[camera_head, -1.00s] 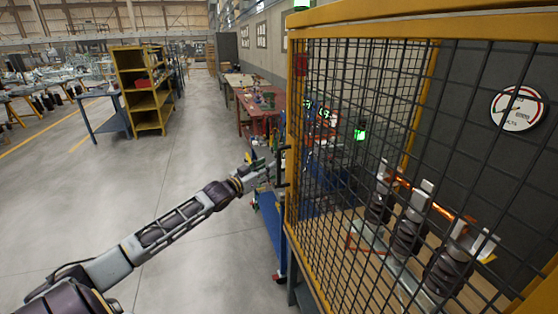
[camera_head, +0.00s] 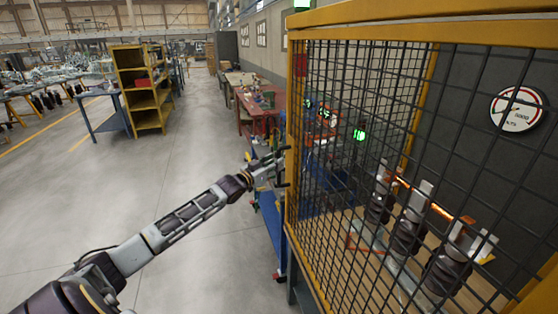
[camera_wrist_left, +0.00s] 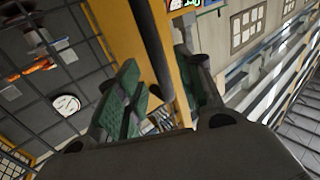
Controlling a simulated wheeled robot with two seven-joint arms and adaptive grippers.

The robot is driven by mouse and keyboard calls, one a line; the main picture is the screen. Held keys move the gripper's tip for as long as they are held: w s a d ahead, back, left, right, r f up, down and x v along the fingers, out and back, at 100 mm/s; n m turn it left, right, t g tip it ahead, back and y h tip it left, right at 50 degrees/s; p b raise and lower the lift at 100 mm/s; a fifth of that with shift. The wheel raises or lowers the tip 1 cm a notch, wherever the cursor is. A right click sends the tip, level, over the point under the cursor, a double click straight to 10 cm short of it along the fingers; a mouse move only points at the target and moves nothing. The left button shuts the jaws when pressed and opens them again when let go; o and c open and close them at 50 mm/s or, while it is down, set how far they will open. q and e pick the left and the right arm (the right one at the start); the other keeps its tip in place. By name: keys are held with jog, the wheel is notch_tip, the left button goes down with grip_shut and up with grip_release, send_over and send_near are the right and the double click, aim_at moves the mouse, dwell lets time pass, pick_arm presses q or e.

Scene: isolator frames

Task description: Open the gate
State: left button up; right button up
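The gate (camera_head: 292,110) is a yellow-framed panel of dark wire mesh on the cage at the right of the head view. It looks shut. A dark upright handle (camera_wrist_left: 153,45) shows in the left wrist view in front of the yellow frame. My left gripper (camera_head: 273,168) is at the gate's left edge. In the left wrist view its green-padded fingers (camera_wrist_left: 158,88) stand apart, one on each side of the handle. Gaps appear to show between pads and handle; contact is unclear. My right gripper is not in view.
Inside the cage are dark ribbed insulators (camera_head: 408,232) with an orange bar and a round gauge (camera_head: 516,109). A blue cart (camera_head: 268,220) stands close behind the gripper. A yellow shelf (camera_head: 150,95) stands farther back. The floor at left is open.

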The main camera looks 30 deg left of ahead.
pick_arm(q)
jog(key=shift+w+d, duration=0.2)
jog(key=shift+w, duration=1.55)
grip_shut()
